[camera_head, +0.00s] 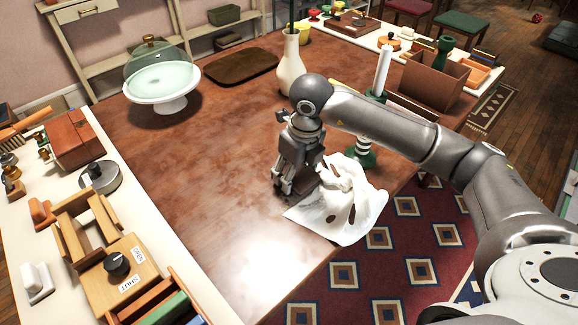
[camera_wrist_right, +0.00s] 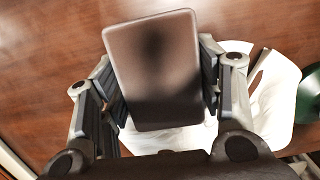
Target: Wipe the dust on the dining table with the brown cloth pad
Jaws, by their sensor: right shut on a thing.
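The dining table (camera_head: 205,170) has a reddish-brown top with paler, hazy patches; I cannot fully tell dust from glare there. My right gripper (camera_head: 285,188) is low over the table's right part, fingers pointing down. In the right wrist view, the right gripper (camera_wrist_right: 160,100) is shut on the brown cloth pad (camera_wrist_right: 155,62), a flat rounded rectangle between its fingers. In the head view the gripper mostly hides the pad, and I cannot tell whether it touches the table. My left gripper is out of view.
A crumpled white sheet (camera_head: 340,212) lies beside the gripper over the table's edge. A green-and-white candlestick (camera_head: 362,150), a white vase (camera_head: 291,72), a domed cake stand (camera_head: 163,85) and a dark brown mat (camera_head: 240,66) stand or lie on the table. The middle is clear.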

